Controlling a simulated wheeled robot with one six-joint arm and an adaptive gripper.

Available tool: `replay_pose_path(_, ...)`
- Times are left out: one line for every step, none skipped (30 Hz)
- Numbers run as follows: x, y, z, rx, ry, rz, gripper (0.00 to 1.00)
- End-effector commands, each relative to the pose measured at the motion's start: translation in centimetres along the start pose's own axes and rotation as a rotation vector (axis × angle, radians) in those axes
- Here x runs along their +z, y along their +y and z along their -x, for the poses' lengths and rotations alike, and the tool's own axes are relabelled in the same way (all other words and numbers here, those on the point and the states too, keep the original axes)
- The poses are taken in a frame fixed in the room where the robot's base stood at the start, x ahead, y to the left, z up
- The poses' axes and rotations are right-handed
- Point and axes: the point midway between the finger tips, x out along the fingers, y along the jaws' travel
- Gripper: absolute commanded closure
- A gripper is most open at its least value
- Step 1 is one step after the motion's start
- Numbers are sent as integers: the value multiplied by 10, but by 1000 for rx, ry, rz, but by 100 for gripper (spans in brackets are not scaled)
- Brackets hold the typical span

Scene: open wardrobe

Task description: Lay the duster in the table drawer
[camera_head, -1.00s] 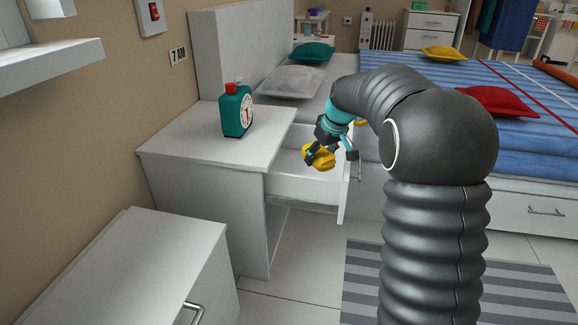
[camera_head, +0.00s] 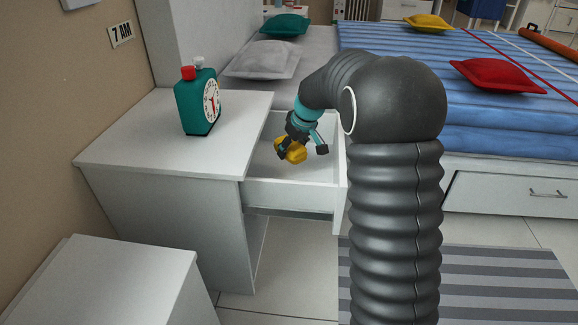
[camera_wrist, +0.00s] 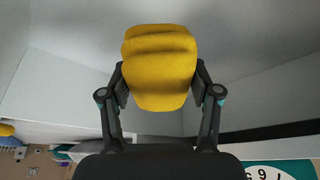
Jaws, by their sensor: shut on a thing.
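The duster (camera_head: 291,151) is a yellow, rounded, ridged piece. My gripper (camera_head: 302,151) is shut on it and holds it in or just over the open table drawer (camera_head: 290,195). In the wrist view the duster (camera_wrist: 159,68) sits between both fingers of my gripper (camera_wrist: 160,88), with pale drawer walls around it. I cannot tell whether the duster touches the drawer floor. The drawer is white and pulled out from the white bedside table (camera_head: 160,140).
A green alarm clock (camera_head: 197,102) stands on the tabletop. A low white cabinet (camera_head: 110,280) is at front left. The bed (camera_head: 440,90) with cushions lies behind and right. A striped grey rug (camera_head: 500,280) covers the floor at right.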

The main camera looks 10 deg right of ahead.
Motion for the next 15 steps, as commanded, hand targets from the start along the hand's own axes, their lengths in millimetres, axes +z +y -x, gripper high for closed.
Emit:
replay_pose_path(3, 0, -7, -1, -1, 0, 75)
replay_pose_path(4, 0, -9, -1, -1, 0, 75)
replay_pose_path(5, 0, -11, 0, 0, 0, 75)
replay_pose_path(6, 0, -12, 0, 0, -1, 75)
replay_pose_path(6, 0, -14, 0, 0, -1, 75)
replay_pose_path(8, 0, -18, 0, 0, -1, 75)
replay_pose_path(10, 1, -22, -1, -1, -1, 75)
replay_pose_path(12, 1, -26, -1, -1, -2, 75)
replay_pose_path(14, 1, -32, 0, -1, -3, 75)
replay_pose_path(16, 1, -36, 0, -2, -3, 75)
replay_pose_path(19, 1, -41, -1, -3, -3, 75)
replay_pose_path(21, 2, -47, 0, -2, -3, 75)
replay_pose_path(22, 2, -50, 1, -1, -3, 75)
replay_pose_path(23, 3, -52, 1, -1, -4, 75)
replay_pose_path(24, 3, -54, 1, 0, -4, 75)
